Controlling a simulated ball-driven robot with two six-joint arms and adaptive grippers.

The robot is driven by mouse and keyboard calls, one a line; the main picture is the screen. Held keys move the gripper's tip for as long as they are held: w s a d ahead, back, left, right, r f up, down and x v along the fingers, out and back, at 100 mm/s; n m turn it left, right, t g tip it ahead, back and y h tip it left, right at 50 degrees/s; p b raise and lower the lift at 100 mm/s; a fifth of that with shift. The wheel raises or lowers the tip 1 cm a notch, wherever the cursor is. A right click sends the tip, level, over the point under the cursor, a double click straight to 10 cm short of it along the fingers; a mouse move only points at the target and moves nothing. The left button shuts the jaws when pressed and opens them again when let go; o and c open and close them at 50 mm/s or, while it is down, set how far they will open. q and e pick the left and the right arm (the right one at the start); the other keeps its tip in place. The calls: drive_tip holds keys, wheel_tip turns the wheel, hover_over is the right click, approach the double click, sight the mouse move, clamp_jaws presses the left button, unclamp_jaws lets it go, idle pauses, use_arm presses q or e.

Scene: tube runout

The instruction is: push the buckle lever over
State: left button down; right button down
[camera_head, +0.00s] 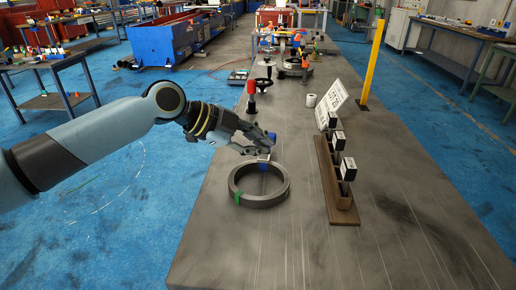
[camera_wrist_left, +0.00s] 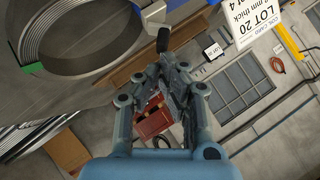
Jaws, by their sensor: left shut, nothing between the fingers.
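A dark grey ring, the tube coil (camera_head: 283,193), lies on the table with a green band on its near left side. At its far rim is a small pale metal piece with blue under it, likely the buckle (camera_head: 264,157); my fingers partly hide it. In the left wrist view the coil (camera_wrist_left: 95,50) fills the upper left. A dark, upright handle, likely the lever (camera_wrist_left: 162,38), shows just beyond my fingertips. My left gripper (camera_head: 257,147) is shut and empty above the coil's far rim; its closed tips (camera_wrist_left: 168,62) are beside the handle, contact unclear. My right gripper is not in view.
A brown rack (camera_head: 325,185) with black-and-white blocks stands right of the coil, with a white label board (camera_head: 332,103) behind it. A black handwheel stand (camera_head: 262,84), a white roll (camera_head: 311,100) and a yellow post (camera_head: 373,60) stand farther back. The table's near part is clear.

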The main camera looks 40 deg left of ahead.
use_arm(q)
drive_tip(key=shift+w+a+r+n+g+h+b, duration=0.1)
drive_tip(key=shift+w+a+n+g+h+b, duration=0.1)
drive_tip(key=shift+w+n+g, duration=0.25)
drive_tip(key=shift+w+a+r+n+g+h+b, duration=0.15)
drive_tip(key=shift+w+g, duration=0.15)
drive_tip(key=shift+g, duration=0.35)
drive_tip(key=shift+w+a+n+g+h, duration=0.15)
drive_tip(key=shift+w+n+g+h, duration=0.15)
drive_tip(key=shift+g, duration=0.25)
drive_tip(key=shift+w+a+n+g+h, duration=0.15)
drive_tip(key=shift+w+n+g, duration=0.25)
drive_tip(key=shift+g, duration=0.15)
drive_tip(key=shift+w+b, duration=0.1)
drive_tip(key=shift+b, duration=0.2)
drive_tip(key=shift+w+a+f, duration=0.15)
drive_tip(key=shift+w, duration=0.1)
drive_tip(key=shift+r+p, duration=0.55)
drive_tip(key=shift+r, duration=0.3)
